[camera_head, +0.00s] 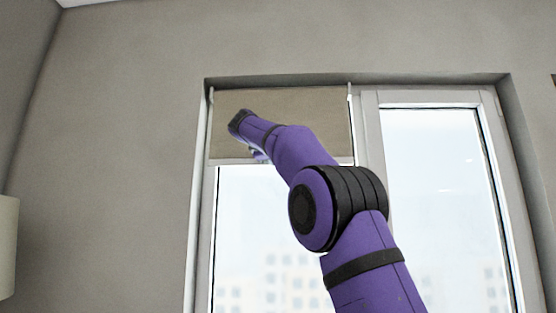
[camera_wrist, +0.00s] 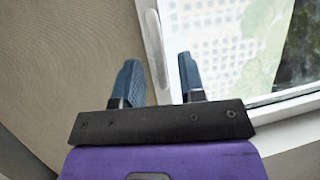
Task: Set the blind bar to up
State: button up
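The beige blind (camera_head: 310,105) covers the upper part of the left window pane. Its pale blind bar (camera_head: 225,162) runs level along the blind's lower edge, and my arm hides part of it. In the wrist view the blind bar (camera_wrist: 154,40) runs from the top edge down between the two dark blue fingers of my gripper (camera_wrist: 159,60). The fingers stand apart, one on the blind side and one on the glass side, with gaps visible beside the bar. In the head view my gripper is mostly hidden behind my wrist.
The window frame (camera_head: 368,125) stands right of the blind, with a second bare pane (camera_head: 440,200) beyond it. A grey wall (camera_head: 110,130) surrounds the window recess. A pale lampshade-like object (camera_head: 8,245) is at the far left.

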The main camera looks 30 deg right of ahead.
jog(key=v, duration=0.7)
jog(key=shift+s+a, duration=0.2)
jog(key=s+d+f+m+y, duration=0.1)
jog(key=s+f+y, duration=0.3)
jog(key=s+f, duration=0.3)
jog(key=s+f+y, duration=0.3)
jog(key=s+f, duration=0.1)
jog(key=f, duration=0.6)
jog(key=s+a+f+m+g+y, duration=0.1)
jog(key=s+a+f+m+y, duration=0.1)
jog(key=s+f, duration=0.6)
jog(key=s+a+f+m+g+y, duration=0.1)
jog(key=s+a+f, duration=0.3)
jog(key=s+f, duration=0.5)
jog(key=s+a+f+m+g+y, duration=0.1)
jog(key=s+a+f+m+y, duration=0.2)
jog(key=s+f, duration=0.6)
notch_tip(320, 180, down, 6)
jog(key=shift+a+r+y, duration=0.15)
jog(key=shift+a+y, duration=0.25)
jog(key=shift+a, duration=0.1)
jog(key=shift+d, duration=0.15)
